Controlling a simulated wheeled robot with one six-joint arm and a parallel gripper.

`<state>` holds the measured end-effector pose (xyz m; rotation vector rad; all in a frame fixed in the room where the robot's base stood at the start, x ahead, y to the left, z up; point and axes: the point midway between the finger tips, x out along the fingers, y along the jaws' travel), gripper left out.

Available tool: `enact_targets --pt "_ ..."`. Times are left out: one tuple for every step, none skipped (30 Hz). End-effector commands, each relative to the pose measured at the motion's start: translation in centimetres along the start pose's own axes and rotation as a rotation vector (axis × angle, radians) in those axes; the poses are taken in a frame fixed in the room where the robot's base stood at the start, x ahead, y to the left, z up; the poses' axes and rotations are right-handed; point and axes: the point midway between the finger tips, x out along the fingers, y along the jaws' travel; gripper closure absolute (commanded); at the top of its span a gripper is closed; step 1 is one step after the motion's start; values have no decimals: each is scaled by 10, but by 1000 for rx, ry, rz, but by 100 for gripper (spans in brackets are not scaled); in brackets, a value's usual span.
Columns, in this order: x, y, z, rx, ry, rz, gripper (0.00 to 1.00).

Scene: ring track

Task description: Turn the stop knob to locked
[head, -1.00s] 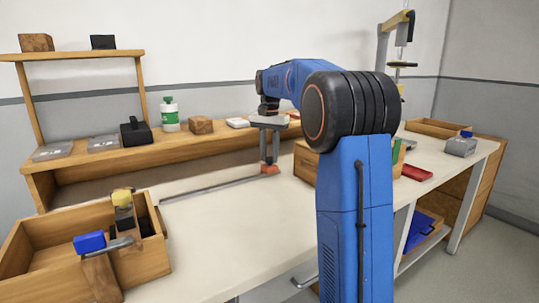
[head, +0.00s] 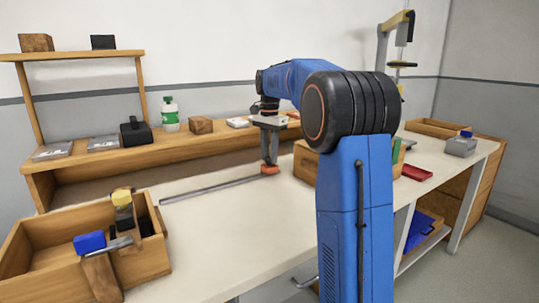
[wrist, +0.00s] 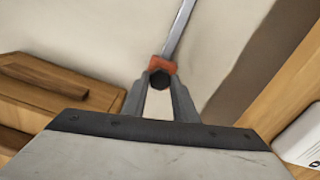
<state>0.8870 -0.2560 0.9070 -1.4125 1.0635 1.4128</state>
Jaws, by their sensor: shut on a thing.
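An orange stop (head: 270,169) sits at the right end of a thin grey metal rail (head: 215,189) on the bench. In the wrist view the orange stop (wrist: 163,66) straddles the rail (wrist: 180,28). Its dark, faceted knob (wrist: 160,80) shows between my fingertips. My gripper (head: 269,160) points down and is shut on the knob, just above the bench. In the wrist view my gripper (wrist: 159,88) has one finger on each side of the knob. No lock marking is readable.
A wooden shelf (head: 100,163) with boxes and a green-white bottle (head: 169,115) runs behind the rail. A wooden box (head: 305,163) stands close to the right of my gripper. An open wooden crate (head: 45,277) is at front left.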

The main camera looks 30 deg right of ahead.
Motion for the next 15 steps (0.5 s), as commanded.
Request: enact_targets --pt "-1 0 0 0 1 -2 96" --pt "-1 0 0 0 1 -2 97" --pt "-1 0 0 0 1 -2 97" --pt "-1 0 0 0 1 -2 69" --pt "-1 0 0 0 1 -2 62" --pt "-1 0 0 0 1 -2 55" --pt "-1 0 0 0 1 -2 55" --pt "0 0 0 0 1 -1 55" --pt "0 0 0 0 1 -1 55" --pt "0 0 0 0 0 -1 55" --pt "0 0 0 0 0 -1 55" --pt "0 0 0 0 0 -1 55" --pt "0 0 0 -1 0 -1 55" --pt "0 0 0 -1 0 -1 55" --pt "-1 0 0 -1 0 -1 55"
